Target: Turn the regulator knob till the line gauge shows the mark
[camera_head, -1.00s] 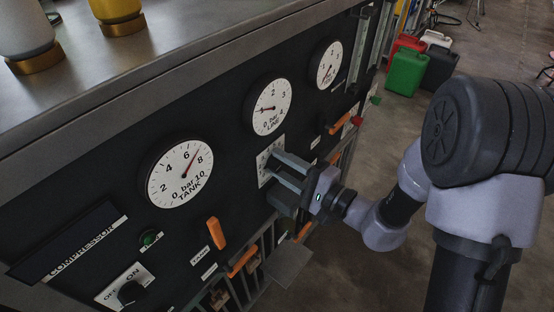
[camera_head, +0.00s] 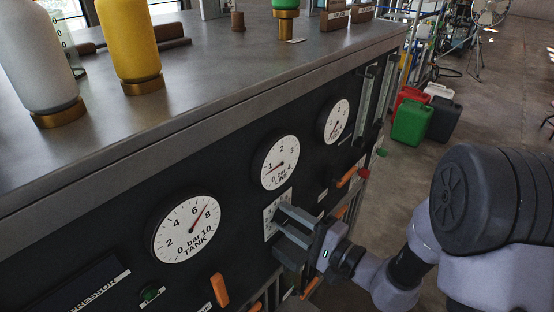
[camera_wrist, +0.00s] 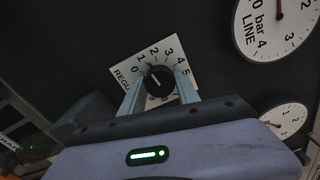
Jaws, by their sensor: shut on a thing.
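The regulator knob (camera_wrist: 157,80) is black with a white pointer line, on a white plate (camera_wrist: 118,66) numbered 0 to 5. In the wrist view its pointer is toward the low numbers, around 1. My gripper (camera_wrist: 160,90) is shut on the knob, one finger on each side. In the head view my gripper (camera_head: 285,225) hides the knob in front of the plate (camera_head: 270,222). The line gauge (camera_head: 280,162) is a white dial in bar; its red needle points lower left, near or just below 1. I cannot make out a separate mark on it.
The tank gauge (camera_head: 187,229) reads between 6 and 8. A third gauge (camera_head: 336,121) is right of the line gauge. Orange levers (camera_head: 219,290) stick out of the panel. Bottles (camera_head: 130,45) stand on top; jerrycans (camera_head: 412,122) stand on the floor behind.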

